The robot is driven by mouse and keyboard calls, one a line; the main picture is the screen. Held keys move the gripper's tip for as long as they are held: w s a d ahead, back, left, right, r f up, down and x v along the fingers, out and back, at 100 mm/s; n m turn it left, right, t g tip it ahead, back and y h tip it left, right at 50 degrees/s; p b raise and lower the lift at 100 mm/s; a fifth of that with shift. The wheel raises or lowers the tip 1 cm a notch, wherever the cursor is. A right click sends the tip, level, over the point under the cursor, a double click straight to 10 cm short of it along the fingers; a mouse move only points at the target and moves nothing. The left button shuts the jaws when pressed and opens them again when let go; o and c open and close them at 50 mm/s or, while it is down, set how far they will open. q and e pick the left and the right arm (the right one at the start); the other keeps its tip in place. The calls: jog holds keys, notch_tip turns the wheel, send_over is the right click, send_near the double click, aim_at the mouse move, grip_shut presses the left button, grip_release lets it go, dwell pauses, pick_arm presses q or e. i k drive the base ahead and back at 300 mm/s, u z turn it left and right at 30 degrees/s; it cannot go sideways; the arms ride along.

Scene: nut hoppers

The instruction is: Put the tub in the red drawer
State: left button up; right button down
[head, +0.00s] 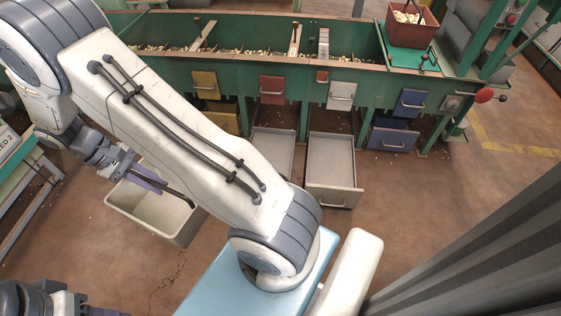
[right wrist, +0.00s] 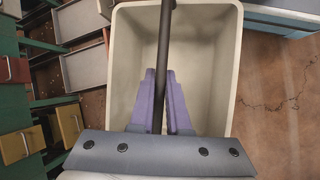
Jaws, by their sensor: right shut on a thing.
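The cream tub (head: 147,207) is at the left in the head view, upright, partly behind my right arm. My right gripper (head: 150,178) is over it, purple fingers shut on its dark handle bar. The right wrist view shows the tub (right wrist: 125,75) empty below the fingers (right wrist: 160,100). I cannot tell whether it touches the floor. A red front (head: 272,90) with a handle is on the green hopper bench. Below it an open grey drawer (head: 273,148) has its front hidden by my arm. My left gripper (head: 105,312) barely shows at the bottom left.
Another open grey drawer (head: 333,160) stands to the right, then an open blue drawer (head: 393,138). A yellow front (head: 205,84) is left of the red one.

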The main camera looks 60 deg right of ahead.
aim_at(269, 159)
jog(key=z, duration=0.95)
jog(key=i, duration=0.95)
